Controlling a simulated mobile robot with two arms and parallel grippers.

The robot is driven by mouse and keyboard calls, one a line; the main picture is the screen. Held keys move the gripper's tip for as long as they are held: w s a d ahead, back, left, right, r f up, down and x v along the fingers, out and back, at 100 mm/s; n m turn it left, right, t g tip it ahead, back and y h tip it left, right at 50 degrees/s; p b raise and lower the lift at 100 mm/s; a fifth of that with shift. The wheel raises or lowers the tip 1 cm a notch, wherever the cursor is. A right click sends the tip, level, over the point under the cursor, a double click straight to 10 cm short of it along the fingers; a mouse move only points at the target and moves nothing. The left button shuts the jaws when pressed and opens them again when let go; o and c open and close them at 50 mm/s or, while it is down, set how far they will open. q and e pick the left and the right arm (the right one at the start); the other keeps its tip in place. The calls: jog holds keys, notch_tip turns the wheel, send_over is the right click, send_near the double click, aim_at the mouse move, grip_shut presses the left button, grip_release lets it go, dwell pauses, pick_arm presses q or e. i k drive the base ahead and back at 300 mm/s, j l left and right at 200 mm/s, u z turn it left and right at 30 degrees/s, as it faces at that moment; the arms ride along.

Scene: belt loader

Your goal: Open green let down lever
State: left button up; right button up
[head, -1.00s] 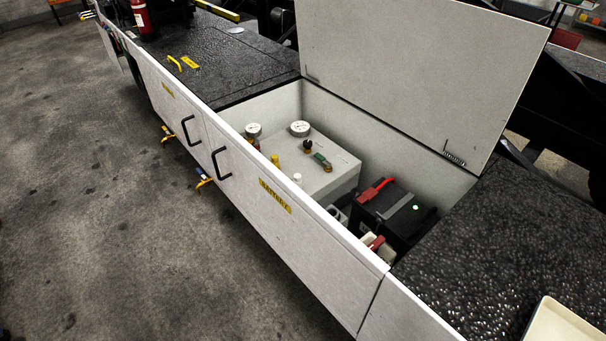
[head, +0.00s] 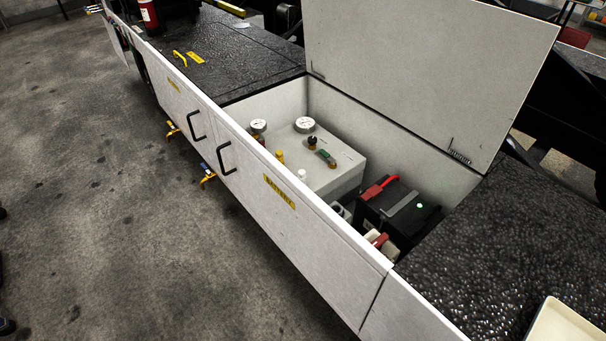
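The green lever (head: 325,157) is a small handle on top of the light grey box (head: 345,166) inside the open compartment. It lies slantwise beside a dark knob (head: 312,141). A yellow knob (head: 279,156) and a white cap (head: 302,174) are near the box's front. Neither gripper is in view.
The compartment lid (head: 430,70) stands open behind. A black battery (head: 400,212) with a red clamp and a lit green spot sits right of the box. The front panel (head: 290,205) is a low wall with a black handle (head: 225,160). Floor (head: 150,240) in front is clear.

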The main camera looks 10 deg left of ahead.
aim_at(324, 153)
jog(key=i+j+z, duration=0.1)
jog(key=z, duration=0.65)
jog(key=i+j+z, duration=0.25)
jog(key=j, duration=0.35)
jog(key=j+z, duration=0.25)
jog(key=j, duration=0.3)
jog(key=j+z, duration=0.25)
jog(key=j, duration=0.95)
jog(key=i+j, duration=0.15)
jog(key=j, duration=0.4)
